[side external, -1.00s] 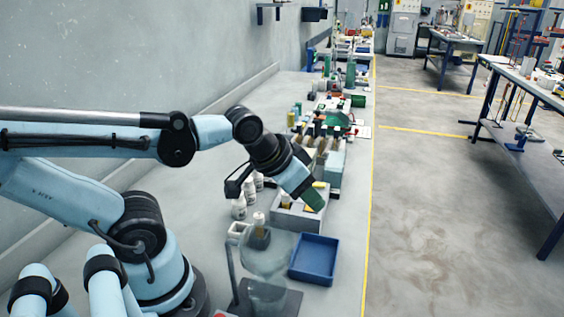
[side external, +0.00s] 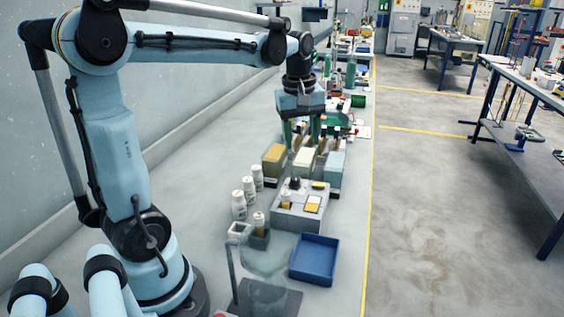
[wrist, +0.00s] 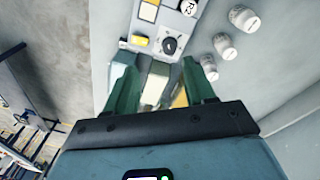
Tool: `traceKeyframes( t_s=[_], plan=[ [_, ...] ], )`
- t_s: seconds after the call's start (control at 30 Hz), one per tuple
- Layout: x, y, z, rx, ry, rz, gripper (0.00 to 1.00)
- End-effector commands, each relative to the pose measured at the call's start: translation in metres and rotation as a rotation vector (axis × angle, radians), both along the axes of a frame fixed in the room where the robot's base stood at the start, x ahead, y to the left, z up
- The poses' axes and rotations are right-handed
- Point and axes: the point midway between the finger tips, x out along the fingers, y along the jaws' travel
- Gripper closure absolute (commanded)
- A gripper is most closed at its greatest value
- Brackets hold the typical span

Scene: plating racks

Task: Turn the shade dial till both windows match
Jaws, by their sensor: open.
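A grey comparator box (side external: 298,213) stands mid-bench. The black shade dial (side external: 295,183) is on its top, and it also shows in the wrist view (wrist: 170,45) beyond my fingertips. One yellowish window (side external: 313,204) with a pale frame is on the box top. My gripper (side external: 302,138), pointing down with green fingers, is open and empty above the tanks behind the box. It also shows in the wrist view (wrist: 160,75), apart from the dial.
Tanks with yellow (side external: 274,162) and blue (side external: 335,172) sides stand behind the box. White bottles (side external: 239,205) line its left. A blue tray (side external: 315,262) and a clamp stand with clear glassware (side external: 266,262) are in front.

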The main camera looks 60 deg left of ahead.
Motion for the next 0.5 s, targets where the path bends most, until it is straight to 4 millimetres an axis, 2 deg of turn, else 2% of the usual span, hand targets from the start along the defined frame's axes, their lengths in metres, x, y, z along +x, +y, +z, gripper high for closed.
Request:
traceKeyframes(
  t_s=[0.03,0.1,0.2,0.37,0.5],
  plan=[
    [0.004,0.011,0.0,-0.014,0.025,0.074,0.46],
    [0.006,0.021,-0.001,-0.031,0.055,0.161,0.46],
    [0.008,0.031,-0.001,-0.046,0.084,0.243,0.46],
    [0.008,0.035,-0.006,-0.053,0.099,0.285,0.46],
    [0.008,0.035,-0.018,-0.052,0.098,0.284,0.46]
  ],
)
